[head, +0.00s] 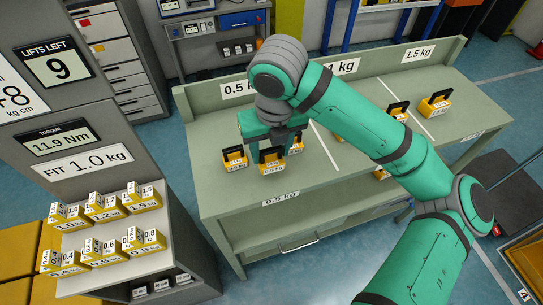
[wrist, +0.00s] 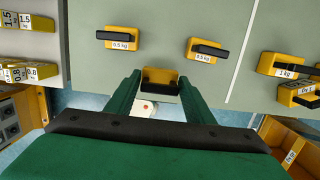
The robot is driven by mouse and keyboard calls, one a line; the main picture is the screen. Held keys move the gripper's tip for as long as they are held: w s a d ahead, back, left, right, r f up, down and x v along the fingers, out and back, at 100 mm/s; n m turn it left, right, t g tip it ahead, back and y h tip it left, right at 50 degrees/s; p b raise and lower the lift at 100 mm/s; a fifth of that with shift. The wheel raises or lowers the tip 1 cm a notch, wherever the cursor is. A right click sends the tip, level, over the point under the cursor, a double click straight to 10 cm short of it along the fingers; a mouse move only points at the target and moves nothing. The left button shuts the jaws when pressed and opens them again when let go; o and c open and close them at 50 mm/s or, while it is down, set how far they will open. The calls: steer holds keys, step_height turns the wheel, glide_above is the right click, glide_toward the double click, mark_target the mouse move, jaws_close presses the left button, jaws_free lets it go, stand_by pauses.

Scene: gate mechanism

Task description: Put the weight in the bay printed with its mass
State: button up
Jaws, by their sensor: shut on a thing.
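My gripper (head: 272,143) is shut on a yellow weight with a black handle (head: 270,165) over the front of the 0.5 kg bay (head: 240,190). In the wrist view the held weight (wrist: 160,87) sits between the fingertips (wrist: 160,78). I cannot read its label or tell whether it touches the bench. Two other weights marked 0.5 kg stand in this bay, one on the left (wrist: 122,40) and one on the right (wrist: 207,50). The 1 kg bay (head: 345,125) is partly hidden by my arm. The 1.5 kg bay (head: 465,115) is at the right.
A weight marked 1 kg (wrist: 283,68) and another weight (wrist: 298,93) stand right of the dividing line. Panels read 9 lifts left, 11.9 Nm and FIT 1.0 kg. A rack (head: 120,275) holds several yellow marked blocks at left.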

mark_target(272, 157)
steer(key=shift+w+d+f, duration=0.1)
steer(key=shift+w+f, duration=0.25)
steer(key=shift+f, duration=1.55)
steer(key=o, duration=1.5)
steer(key=shift+f, duration=0.15)
steer(key=r, duration=0.4)
steer(key=s+r, duration=0.1)
steer(key=r, duration=0.7)
steer(key=shift+s+d+r, duration=0.1)
steer(key=shift+s+d, duration=0.2)
steer(key=shift+s, duration=0.1)
